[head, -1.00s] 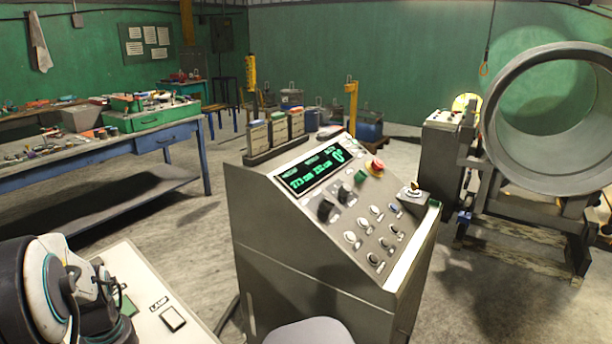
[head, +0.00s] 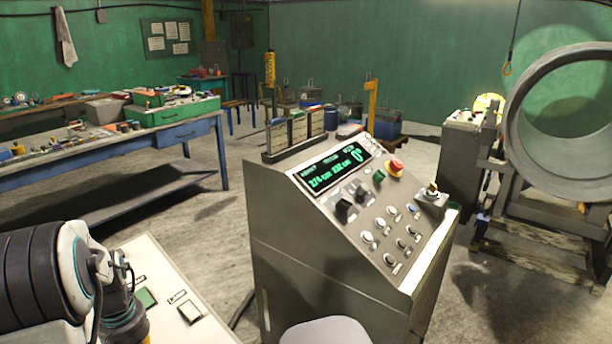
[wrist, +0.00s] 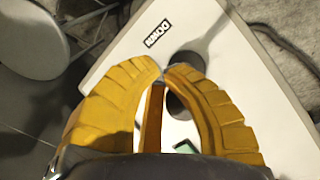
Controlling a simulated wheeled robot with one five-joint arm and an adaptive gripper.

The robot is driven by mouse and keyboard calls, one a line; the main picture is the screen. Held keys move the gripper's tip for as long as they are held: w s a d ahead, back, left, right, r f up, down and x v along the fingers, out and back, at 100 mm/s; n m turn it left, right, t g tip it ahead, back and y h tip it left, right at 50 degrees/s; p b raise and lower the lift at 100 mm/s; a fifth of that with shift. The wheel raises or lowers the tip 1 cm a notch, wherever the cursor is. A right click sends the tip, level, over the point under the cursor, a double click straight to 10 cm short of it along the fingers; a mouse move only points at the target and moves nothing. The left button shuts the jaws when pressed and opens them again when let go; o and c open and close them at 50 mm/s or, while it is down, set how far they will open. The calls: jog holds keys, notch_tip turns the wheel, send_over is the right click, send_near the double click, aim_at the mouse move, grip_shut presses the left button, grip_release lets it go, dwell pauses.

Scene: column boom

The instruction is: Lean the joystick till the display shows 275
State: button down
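The display (head: 337,168) on the grey console shows green figures. Its left number looks like 27 with a blurred last digit; the others look like 232 and 0°. In the wrist view my gripper (wrist: 163,72) has its yellow fingers curved together, tips almost meeting on a small grey piece, which looks like the joystick's top. A round dark base (wrist: 188,98) shows partly behind the right finger, on a white control box (wrist: 235,75). Most of the stick is hidden by the fingers. In the head view the gripper is almost wholly out of frame at bottom left.
The white box also shows in the head view (head: 165,275), with a green square and a white switch. The console (head: 300,255) has knobs, buttons and a red stop button (head: 395,167). A blue workbench (head: 180,135) stands at left, a large grey ring (head: 520,120) at right.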

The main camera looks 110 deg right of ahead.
jog(key=s+a+r+p, duration=0.2)
jog(key=r+p, duration=0.3)
jog(key=r, duration=0.3)
jog(key=shift+s+a, duration=0.15)
jog(key=shift+a, duration=0.4)
dwell(0.4)
jog(key=shift+a, duration=0.1)
dwell(0.6)
